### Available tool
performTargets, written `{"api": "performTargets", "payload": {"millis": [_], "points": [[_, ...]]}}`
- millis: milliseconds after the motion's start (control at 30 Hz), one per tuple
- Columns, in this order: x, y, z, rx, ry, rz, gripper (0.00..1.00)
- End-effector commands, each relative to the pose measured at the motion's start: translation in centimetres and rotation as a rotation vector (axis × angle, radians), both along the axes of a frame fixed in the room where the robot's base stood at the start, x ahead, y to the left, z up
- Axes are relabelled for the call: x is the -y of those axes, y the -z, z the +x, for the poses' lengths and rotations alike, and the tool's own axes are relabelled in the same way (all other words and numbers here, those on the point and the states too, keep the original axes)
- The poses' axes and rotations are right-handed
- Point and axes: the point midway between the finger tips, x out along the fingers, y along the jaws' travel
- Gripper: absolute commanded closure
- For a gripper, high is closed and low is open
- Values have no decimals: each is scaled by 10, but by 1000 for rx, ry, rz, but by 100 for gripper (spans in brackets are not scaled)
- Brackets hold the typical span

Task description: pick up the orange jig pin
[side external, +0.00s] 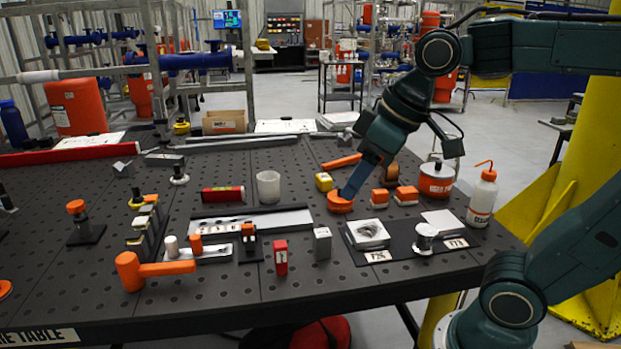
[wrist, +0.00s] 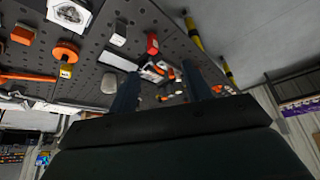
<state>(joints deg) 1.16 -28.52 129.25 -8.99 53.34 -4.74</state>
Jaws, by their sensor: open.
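Several orange-topped pieces stand on the dark perforated table, and I cannot tell for certain which is the jig pin. A small upright orange pin (side external: 196,244) stands beside a pale pin on a metal plate (side external: 215,254) in the side external view. Another orange-topped pin (side external: 76,207) stands on a dark base at the left. My gripper (side external: 348,192) is to the right of both, pointing down-left, in front of or above an orange round piece (side external: 340,204); contact is unclear. In the wrist view, my gripper's fingers (wrist: 160,70) are apart, with nothing held between them.
An orange mallet (side external: 150,269) lies at the front left. A red block (side external: 281,257), a grey block (side external: 322,243) and a white cup (side external: 268,187) stand mid-table. Orange blocks (side external: 406,195), a labelled pot (side external: 436,181) and a bottle (side external: 482,198) stand at the right.

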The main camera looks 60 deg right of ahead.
Motion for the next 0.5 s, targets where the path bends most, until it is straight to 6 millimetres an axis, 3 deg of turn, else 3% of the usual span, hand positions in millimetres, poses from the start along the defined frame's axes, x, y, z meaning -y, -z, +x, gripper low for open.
{"api": "performTargets", "payload": {"millis": [200, 500], "points": [[-12, -16, 52, -23, -136, -6, 51], [-24, -24, 122, -42, -325, -14, 51]]}}
